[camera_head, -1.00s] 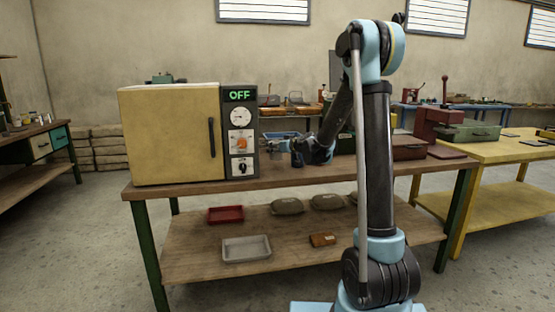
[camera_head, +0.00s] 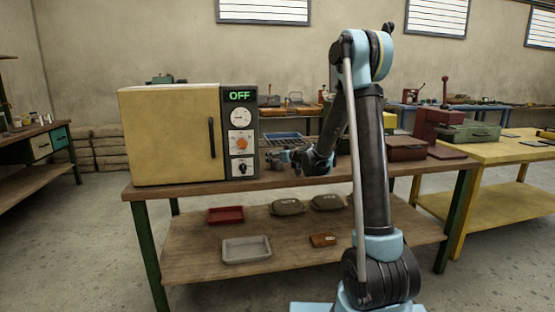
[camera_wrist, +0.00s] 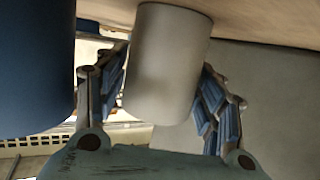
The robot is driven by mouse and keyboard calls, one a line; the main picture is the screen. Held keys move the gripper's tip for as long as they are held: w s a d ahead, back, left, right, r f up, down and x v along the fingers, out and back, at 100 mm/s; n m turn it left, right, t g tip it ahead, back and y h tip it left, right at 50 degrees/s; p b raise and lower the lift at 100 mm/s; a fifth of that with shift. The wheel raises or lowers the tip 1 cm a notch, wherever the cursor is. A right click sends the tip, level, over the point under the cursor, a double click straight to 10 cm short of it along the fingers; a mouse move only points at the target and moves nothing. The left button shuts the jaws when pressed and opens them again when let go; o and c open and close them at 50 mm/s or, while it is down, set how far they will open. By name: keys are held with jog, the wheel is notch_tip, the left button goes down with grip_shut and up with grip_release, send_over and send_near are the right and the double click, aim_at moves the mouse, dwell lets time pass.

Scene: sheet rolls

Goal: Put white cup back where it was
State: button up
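The white cup (camera_wrist: 165,65) fills the middle of the wrist view, between the two fingers of my gripper (camera_wrist: 164,85). The fingertips appear to touch it on both sides. Its far end is close to the wooden tabletop; I cannot tell whether they touch. In the head view my gripper (camera_head: 277,156) is low over the bench, just right of the oven's control panel. The cup cannot be made out there.
A dark blue cylinder (camera_wrist: 35,70) stands close beside the cup in the wrist view. The yellow oven (camera_head: 170,135) is shut and reads OFF. A blue tray (camera_head: 283,138) lies behind my gripper on the bench (camera_head: 300,183). A brown box (camera_head: 407,148) stands to the right.

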jog(key=v, duration=1.2)
jog(key=shift+s, duration=0.2)
jog(key=s+d+f+m+g+h, duration=0.2)
jog(key=s+d, duration=0.5)
jog(key=s, duration=0.7)
jog(key=s+d+f+m+g+h, duration=0.3)
jog(key=s+d+f, duration=0.3)
jog(key=s, duration=0.9)
jog(key=s+d+f+m+g+h, duration=0.2)
jog(key=s+d+f+g+h, duration=0.2)
jog(key=s+d, duration=0.4)
jog(key=s+f, duration=0.1)
jog(key=s, duration=0.5)
jog(key=shift+s, duration=0.35)
jog(key=shift+f, duration=0.1)
jog(key=shift+w+f+g, duration=0.2)
jog(key=shift+w+g, duration=0.1)
jog(key=shift+w, duration=0.1)
